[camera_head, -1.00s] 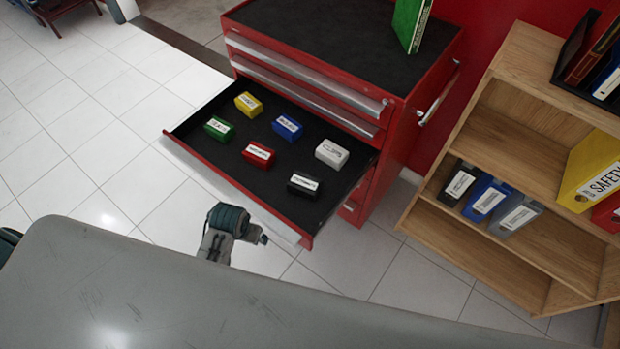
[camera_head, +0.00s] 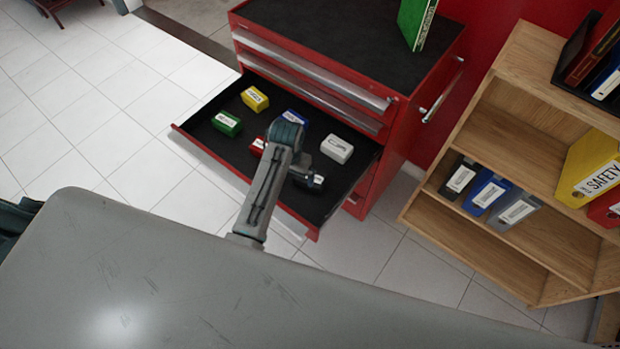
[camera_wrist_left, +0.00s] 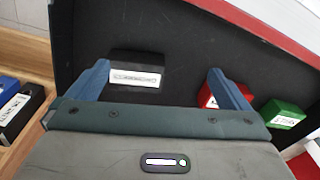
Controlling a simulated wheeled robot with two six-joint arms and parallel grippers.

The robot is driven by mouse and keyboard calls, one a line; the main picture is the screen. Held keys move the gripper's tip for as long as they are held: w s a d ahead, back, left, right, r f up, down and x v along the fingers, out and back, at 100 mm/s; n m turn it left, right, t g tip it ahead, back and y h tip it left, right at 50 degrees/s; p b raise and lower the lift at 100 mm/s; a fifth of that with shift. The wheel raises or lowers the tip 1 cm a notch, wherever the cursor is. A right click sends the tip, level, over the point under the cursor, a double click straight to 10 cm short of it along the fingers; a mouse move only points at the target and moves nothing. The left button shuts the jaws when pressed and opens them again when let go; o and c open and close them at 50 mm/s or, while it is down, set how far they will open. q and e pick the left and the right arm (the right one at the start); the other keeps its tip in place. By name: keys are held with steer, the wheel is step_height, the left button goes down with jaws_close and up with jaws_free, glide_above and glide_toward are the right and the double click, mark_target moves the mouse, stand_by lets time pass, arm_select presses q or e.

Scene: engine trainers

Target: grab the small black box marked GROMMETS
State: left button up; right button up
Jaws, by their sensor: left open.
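The small black box (camera_head: 316,181) sits in the open drawer, near its front right corner, partly covered by my left arm. Its white label is too small to read. In the left wrist view the black box (camera_wrist_left: 137,68) lies ahead of the fingers, within the gap and closer to the finger at left. My left gripper (camera_wrist_left: 163,75) is open and empty, with its two blue fingers spread. In the head view my left gripper (camera_head: 302,166) hangs over the drawer close to the black box. My right gripper is not in view.
The black-lined drawer (camera_head: 240,155) of a red cabinet also holds yellow (camera_head: 254,99), green (camera_head: 227,123), blue (camera_head: 295,118), red (camera_head: 257,146) and white (camera_head: 337,149) boxes. A wooden shelf (camera_head: 480,150) with binders stands at right. A grey surface (camera_head: 200,290) fills the foreground.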

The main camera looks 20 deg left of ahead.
arm_select(q)
glide_toward(320, 179)
steer(key=a, duration=0.1)
steer(key=w+a, duration=0.1)
steer(key=a, duration=0.1)
steer(key=shift+w+a+m+g, duration=0.2)
steer(key=shift+a+m+g, duration=0.1)
steer(key=shift+a+g, duration=0.1)
steer(key=shift+w+d, duration=0.15)
steer(key=shift+d, duration=0.05)
step_height(320, 179, down, 5)
steer(key=shift+f+p, duration=0.15)
steer(key=shift+p, duration=0.3)
steer(key=f, duration=0.2)
steer(key=s+f+p, duration=0.1)
steer(key=f, duration=0.1)
steer(key=shift+f, duration=0.2)
steer(key=shift+w+f, duration=0.1)
steer(key=shift+f, duration=0.35)
steer(key=c, duration=0.9)
steer(key=shift+o, duration=0.2)
steer(key=shift+r, duration=0.1)
